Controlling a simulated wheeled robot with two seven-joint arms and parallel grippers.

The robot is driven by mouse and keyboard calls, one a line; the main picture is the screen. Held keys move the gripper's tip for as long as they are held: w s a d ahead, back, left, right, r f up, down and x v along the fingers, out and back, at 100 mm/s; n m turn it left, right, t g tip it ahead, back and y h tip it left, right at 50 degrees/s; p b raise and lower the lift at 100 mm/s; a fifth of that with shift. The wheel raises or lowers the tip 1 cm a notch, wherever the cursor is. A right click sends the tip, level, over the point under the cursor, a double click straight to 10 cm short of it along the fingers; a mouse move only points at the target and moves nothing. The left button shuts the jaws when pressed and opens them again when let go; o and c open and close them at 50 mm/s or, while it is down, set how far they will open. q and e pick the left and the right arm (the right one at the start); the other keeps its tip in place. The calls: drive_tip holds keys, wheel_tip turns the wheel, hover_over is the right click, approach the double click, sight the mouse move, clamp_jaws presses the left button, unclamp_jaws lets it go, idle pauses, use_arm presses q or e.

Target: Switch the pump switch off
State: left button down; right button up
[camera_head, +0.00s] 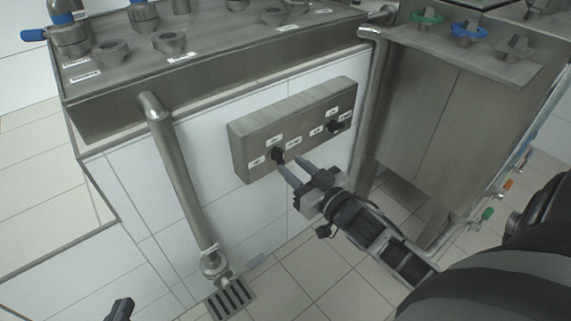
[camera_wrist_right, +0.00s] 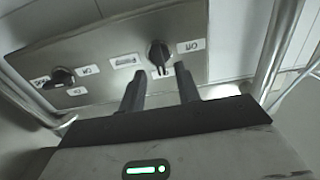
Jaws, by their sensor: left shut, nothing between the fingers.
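A grey metal control box (camera_head: 243,136) on the white tiled wall carries two black rotary switches with small white labels. The left switch (camera_head: 277,155) is closest to my right gripper (camera_head: 296,168); it also shows in the right wrist view (camera_wrist_right: 158,53), its handle roughly upright there beside a label reading OFF. The other switch (camera_head: 333,126) is further right on the box. I cannot read which one is the pump switch. My right gripper is open and empty, its fingertips just in front of the left switch; contact cannot be told. My left gripper (camera_head: 121,308) is shut at the bottom edge.
A steel pipe (camera_head: 173,170) runs down to a floor drain (camera_head: 231,298) left of the box. Another vertical pipe (camera_head: 372,110) and a steel tank (camera_head: 425,120) stand close on the right. A steel counter (camera_head: 230,55) overhangs above.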

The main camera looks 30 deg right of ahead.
sight(283, 159)
drive_tip(key=w, duration=0.3)
drive_tip(key=shift+w+a+b, duration=0.1)
drive_tip(key=shift+a+b, duration=0.05)
drive_tip(key=shift+b, duration=0.15)
drive_tip(key=shift+w, duration=0.25)
clamp_jaws()
use_arm(q)
drive_tip(key=shift+w+d+r, duration=0.2)
drive_tip(key=shift+r, duration=0.1)
